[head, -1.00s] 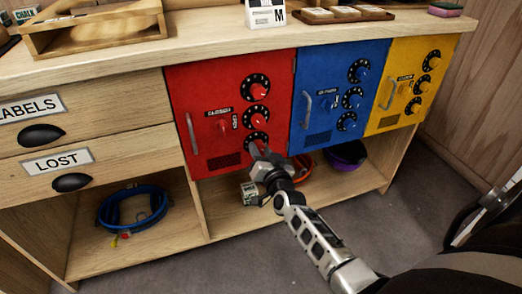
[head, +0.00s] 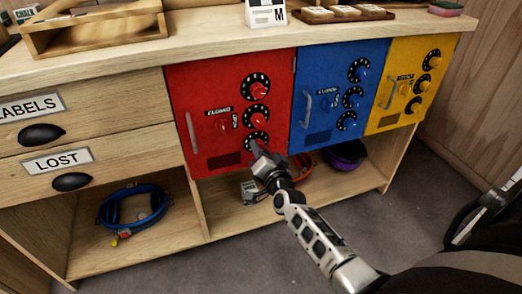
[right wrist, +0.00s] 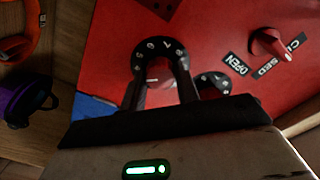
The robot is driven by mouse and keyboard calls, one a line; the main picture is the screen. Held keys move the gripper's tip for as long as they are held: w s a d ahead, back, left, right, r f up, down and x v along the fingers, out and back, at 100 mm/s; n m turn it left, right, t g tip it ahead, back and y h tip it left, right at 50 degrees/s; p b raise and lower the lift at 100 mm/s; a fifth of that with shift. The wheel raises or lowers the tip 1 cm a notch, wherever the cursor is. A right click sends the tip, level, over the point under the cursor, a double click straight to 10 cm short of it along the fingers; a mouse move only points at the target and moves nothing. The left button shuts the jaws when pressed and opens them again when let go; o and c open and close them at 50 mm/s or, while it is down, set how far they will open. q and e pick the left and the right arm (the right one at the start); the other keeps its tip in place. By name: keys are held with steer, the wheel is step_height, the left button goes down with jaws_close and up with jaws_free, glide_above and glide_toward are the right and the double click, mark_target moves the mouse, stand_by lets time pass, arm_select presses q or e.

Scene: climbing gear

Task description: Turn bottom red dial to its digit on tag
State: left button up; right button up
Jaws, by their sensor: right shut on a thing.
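The red locker door (head: 220,90) has a column of black dials with red knobs at its right side. The bottom red dial (head: 257,137) is partly hidden by my right gripper (head: 256,148). In the right wrist view, the bottom dial (right wrist: 150,47) shows white digits around its rim. My right gripper's dark fingers (right wrist: 160,82) stand on either side of its red knob, shut on it. A digit tag cannot be made out. My left gripper is not in view.
The middle red dial (head: 259,90) sits just above. A red latch knob (head: 222,126) and a door handle (head: 190,132) are to the left. The blue locker (head: 325,75) adjoins on the right.

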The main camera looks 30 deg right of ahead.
steer(key=o, duration=1)
steer(key=shift+c, duration=0.2)
arm_select(q)
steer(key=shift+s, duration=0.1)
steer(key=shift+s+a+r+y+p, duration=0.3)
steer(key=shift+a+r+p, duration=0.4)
steer(key=shift+p, duration=1)
arm_select(e)
steer(key=v, duration=1.6)
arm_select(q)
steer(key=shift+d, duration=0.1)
arm_select(e)
steer(key=shift+d, duration=0.1)
